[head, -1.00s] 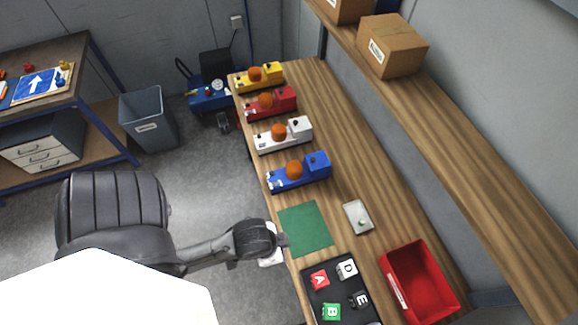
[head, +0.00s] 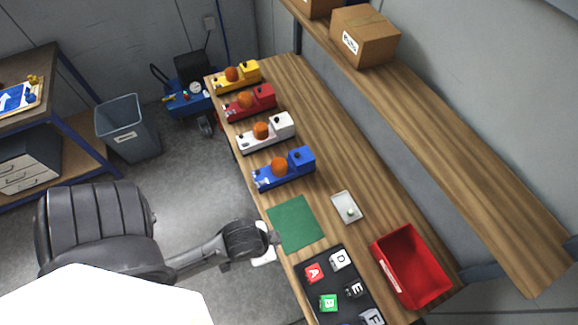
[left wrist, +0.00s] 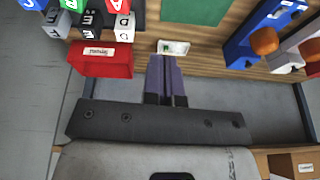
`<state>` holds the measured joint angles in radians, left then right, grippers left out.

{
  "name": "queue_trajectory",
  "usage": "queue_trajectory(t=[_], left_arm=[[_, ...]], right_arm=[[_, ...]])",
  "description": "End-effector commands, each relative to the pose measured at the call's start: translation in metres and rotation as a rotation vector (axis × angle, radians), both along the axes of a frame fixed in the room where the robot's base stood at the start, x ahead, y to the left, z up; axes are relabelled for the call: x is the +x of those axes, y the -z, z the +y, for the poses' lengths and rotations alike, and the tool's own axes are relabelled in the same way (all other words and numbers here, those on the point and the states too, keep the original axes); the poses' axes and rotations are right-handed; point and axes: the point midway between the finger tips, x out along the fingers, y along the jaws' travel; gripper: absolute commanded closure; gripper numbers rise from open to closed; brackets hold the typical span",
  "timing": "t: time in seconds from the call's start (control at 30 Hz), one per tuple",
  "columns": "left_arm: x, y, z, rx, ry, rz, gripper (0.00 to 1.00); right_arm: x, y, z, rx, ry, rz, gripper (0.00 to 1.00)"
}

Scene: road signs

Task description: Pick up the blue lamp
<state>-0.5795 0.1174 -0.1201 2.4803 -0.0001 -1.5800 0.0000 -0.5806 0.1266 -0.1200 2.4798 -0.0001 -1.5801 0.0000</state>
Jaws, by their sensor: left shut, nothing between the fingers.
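The blue lamp (head: 302,160) stands on the wooden workbench in the head view, a blue block with an orange ball on top. It is the nearest in a row of similar white, red and yellow lamps. It also shows at the upper right of the left wrist view (left wrist: 237,50). My left gripper (head: 276,238) is at the bench's left edge beside the green mat (head: 295,223), apart from the blue lamp. In the left wrist view its fingers (left wrist: 167,60) are together and empty. My right gripper is not in view.
A red bin (head: 425,280) and a black tray of lettered cubes (head: 325,262) are at the near end. A shelf with cardboard boxes (head: 364,37) runs along the wall. The mat is bare.

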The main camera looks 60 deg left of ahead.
Motion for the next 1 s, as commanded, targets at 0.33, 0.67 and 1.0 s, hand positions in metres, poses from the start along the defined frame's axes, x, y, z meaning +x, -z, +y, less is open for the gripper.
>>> queue_trajectory(t=[0.33, 0.67, 1.0], left_arm=[[-0.0002, 0.0002, 0.0002, 0.001, 0.0, 0.001, 1.0], [-0.0004, 0.0004, 0.0015, 0.006, 0.003, 0.001, 0.73], [-0.0004, 0.0004, 0.0017, 0.006, 0.003, 0.001, 0.41]], right_arm=[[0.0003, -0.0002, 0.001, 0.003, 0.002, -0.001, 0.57], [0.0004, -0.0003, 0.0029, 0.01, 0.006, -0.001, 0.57], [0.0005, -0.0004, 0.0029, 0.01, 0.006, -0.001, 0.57]])
